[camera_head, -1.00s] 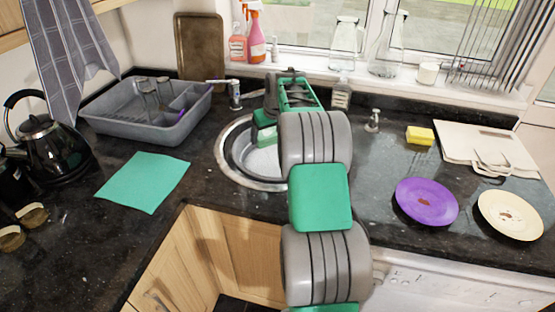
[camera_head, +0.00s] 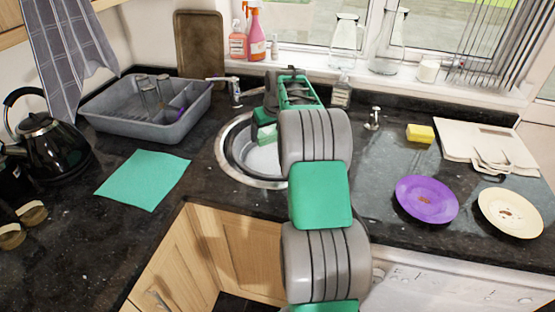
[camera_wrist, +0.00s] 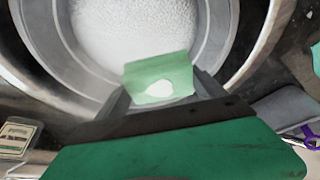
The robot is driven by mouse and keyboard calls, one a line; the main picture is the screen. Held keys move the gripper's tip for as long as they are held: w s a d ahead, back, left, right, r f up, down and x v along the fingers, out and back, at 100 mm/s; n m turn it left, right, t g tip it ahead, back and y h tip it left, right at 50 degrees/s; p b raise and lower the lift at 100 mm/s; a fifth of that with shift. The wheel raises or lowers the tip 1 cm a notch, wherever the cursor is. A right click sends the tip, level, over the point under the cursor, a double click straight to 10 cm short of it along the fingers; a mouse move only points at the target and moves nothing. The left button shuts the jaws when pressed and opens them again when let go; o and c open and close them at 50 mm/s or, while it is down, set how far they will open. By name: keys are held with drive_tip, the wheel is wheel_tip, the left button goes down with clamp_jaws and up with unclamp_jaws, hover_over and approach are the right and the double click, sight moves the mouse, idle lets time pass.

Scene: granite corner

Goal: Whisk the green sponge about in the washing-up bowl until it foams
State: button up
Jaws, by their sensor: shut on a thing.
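The green sponge (camera_wrist: 150,72) is held between the fingers of my gripper (camera_wrist: 163,92), with a white blob on its face. The sponge also shows as a small pale green patch in the head view (camera_head: 267,136), below my gripper (camera_head: 264,122). The round washing-up bowl (camera_wrist: 208,35) holds white, grainy foam. In the wrist view the sponge overlaps the bowl's near rim. I cannot tell whether it touches the foam. In the head view my arm hides the bowl's right side.
A tap (camera_head: 235,93) stands behind the bowl, with a grey dish rack (camera_head: 125,120) to the left. A soap bottle (camera_head: 341,92) stands behind my arm. A yellow sponge (camera_head: 420,133), purple plate (camera_head: 426,201) and cream plate (camera_head: 510,213) lie right. A teal cloth (camera_head: 143,180) lies left.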

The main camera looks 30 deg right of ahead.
idle(0.4)
drive_tip(key=shift+r+p, duration=1.4)
drive_tip(key=shift+r, duration=0.6)
